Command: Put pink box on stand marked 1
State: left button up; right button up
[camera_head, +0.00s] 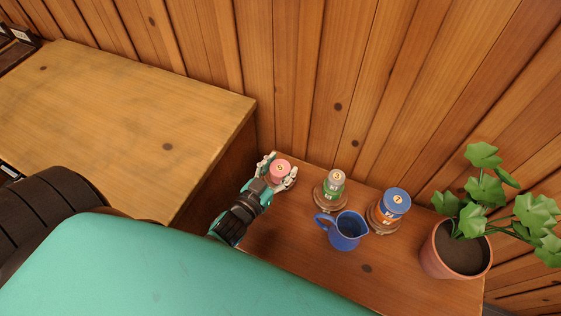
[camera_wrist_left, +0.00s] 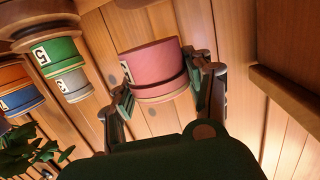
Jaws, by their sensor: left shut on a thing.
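The pink box (camera_head: 280,168) is a short round pink tin with a pale label on its lid. My left gripper (camera_head: 278,174) is shut on it, with a finger on each side, near the left end of the low wooden table. The pink box also fills the middle of the left wrist view (camera_wrist_left: 152,62), between the fingers. A grey tin on a green tin (camera_head: 335,189) and a blue tin on an orange tin (camera_head: 396,201) stand on round wooden stands. I cannot read a 1 on any stand. Whether the pink box touches a stand is hidden. My right gripper is out of view.
A blue jug (camera_head: 347,232) stands in front of the two stacks. A potted plant (camera_head: 462,250) is at the table's right end. A higher wooden cabinet (camera_head: 130,120) is at the left, and a plank wall (camera_head: 300,70) runs behind.

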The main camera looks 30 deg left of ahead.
aim_at(279, 160)
pick_arm(q)
jog(key=w, duration=0.1)
jog(key=w+a, duration=0.1)
jog(key=w, duration=0.1)
jog(key=shift+a+f, duration=0.15)
jog(key=shift+a, duration=0.1)
jog(key=f, duration=0.3)
jog(key=shift+w+a, duration=0.2)
jog(key=shift+w, duration=0.2)
jog(key=shift+f, duration=0.3)
jog(key=shift+f+b, duration=0.1)
jog(key=shift+b, duration=0.2)
jog(key=o, duration=1.1)
jog(key=shift+s, duration=0.1)
jog(key=s, duration=0.4)
jog(key=s+r, duration=0.1)
jog(key=s, duration=0.2)
jog(key=s+a+r, duration=0.1)
jog(key=s, duration=0.3)
jog(key=shift+s, duration=0.35)
